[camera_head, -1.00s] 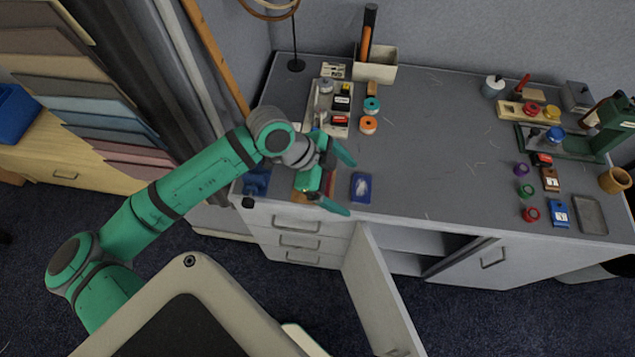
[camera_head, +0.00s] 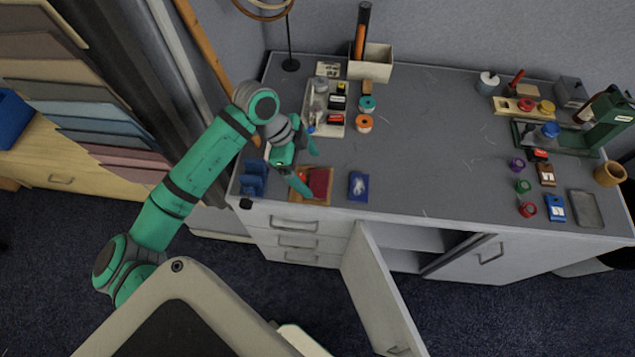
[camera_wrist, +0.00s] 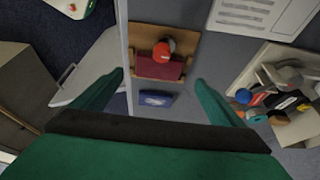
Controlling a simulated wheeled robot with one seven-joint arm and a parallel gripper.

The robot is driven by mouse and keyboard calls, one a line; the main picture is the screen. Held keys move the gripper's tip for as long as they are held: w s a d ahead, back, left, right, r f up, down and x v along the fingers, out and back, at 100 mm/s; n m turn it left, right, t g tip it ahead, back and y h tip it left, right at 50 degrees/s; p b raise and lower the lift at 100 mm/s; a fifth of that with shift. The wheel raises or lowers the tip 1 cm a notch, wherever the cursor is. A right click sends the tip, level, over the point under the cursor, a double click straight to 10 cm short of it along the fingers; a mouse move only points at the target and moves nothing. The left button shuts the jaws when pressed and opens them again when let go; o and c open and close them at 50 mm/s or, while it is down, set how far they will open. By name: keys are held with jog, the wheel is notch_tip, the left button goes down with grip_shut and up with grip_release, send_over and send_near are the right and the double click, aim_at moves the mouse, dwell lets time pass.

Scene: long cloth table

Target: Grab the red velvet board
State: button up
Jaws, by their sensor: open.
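The red velvet board (camera_head: 319,182) is a dark red pad on a tan wooden base (camera_head: 304,194), lying near the front left edge of the grey worktop. In the wrist view the dark red pad (camera_wrist: 160,69) shows between my fingertips, with a round orange-red thing (camera_wrist: 164,49) beside or on it. My gripper (camera_head: 310,171) is open and empty, above and partly in front of the board in the head view. Its green fingers (camera_wrist: 160,78) are spread wide in the wrist view. I cannot tell the exact height gap.
A blue card (camera_head: 358,186) lies just right of the board, and blue blocks (camera_head: 254,180) stand left of it. A tray (camera_head: 326,110) of small items and orange (camera_head: 364,123) and teal (camera_head: 366,104) spools lie behind. A cabinet door (camera_head: 378,285) hangs open in front. The worktop's middle is clear.

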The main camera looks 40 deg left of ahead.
aim_at(318, 183)
jog(key=x, duration=0.5)
jog(key=shift+s, duration=0.25)
jog(key=shift+c, duration=0.7)
jog(key=c, duration=1)
jog(key=shift+r, duration=0.1)
